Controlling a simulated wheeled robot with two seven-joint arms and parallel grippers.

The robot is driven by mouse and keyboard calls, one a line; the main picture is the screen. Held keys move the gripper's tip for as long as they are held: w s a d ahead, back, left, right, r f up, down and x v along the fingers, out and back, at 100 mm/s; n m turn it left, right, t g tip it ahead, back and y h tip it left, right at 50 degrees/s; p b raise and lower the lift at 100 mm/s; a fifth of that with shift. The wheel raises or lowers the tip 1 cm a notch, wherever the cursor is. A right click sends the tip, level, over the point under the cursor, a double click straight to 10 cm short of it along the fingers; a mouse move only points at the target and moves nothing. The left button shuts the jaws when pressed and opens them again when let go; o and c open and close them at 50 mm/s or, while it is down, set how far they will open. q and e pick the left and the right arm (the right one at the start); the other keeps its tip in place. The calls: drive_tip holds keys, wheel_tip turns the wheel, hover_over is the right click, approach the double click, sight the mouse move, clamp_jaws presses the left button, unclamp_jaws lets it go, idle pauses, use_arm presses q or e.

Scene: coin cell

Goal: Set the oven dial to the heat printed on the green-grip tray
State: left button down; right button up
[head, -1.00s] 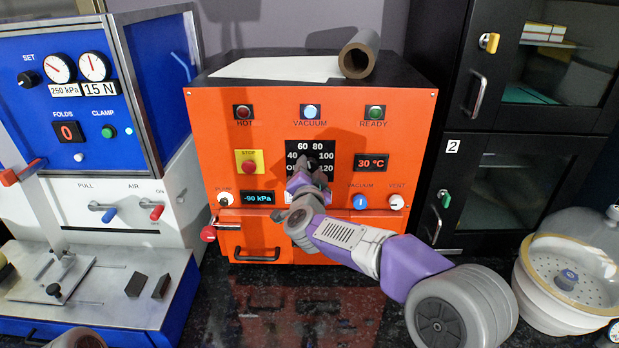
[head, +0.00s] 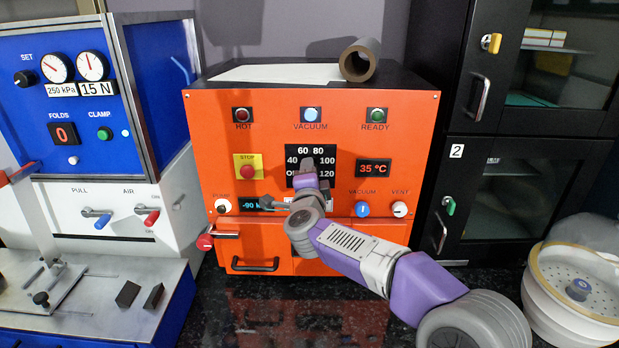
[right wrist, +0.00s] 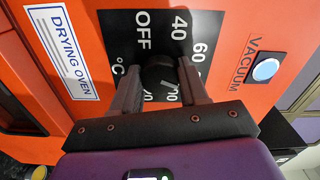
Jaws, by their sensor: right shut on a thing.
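The orange drying oven (head: 205,150) stands in the middle of the head view. Its dial has a black plate (head: 291,167) marked OFF, 40, 60, 80, 100, 120. My right gripper (head: 308,168) is in front of the plate and covers most of the dial. In the right wrist view, the gripper (right wrist: 160,82) is shut on the round black dial (right wrist: 160,70), one finger on each side. I cannot tell which number the dial points at. The oven's display (head: 373,168) reads 35 °C. No green-grip tray can be made out. My left gripper is not in view.
The VACUUM knob (head: 362,209) and VENT knob (head: 400,209) sit right of my right gripper. The yellow STOP plate (head: 240,160) is to its left. A blue and white machine (head: 100,165) stands at left, a black cabinet (head: 470,180) at right. The counter is dark.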

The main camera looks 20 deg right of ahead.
idle(0.4)
drive_tip(key=o, duration=1.1)
drive_tip(key=shift+c, duration=0.2)
drive_tip(key=v, duration=0.7)
drive_tip(key=shift+s, duration=0.3)
drive_tip(key=shift+a+r, duration=0.1)
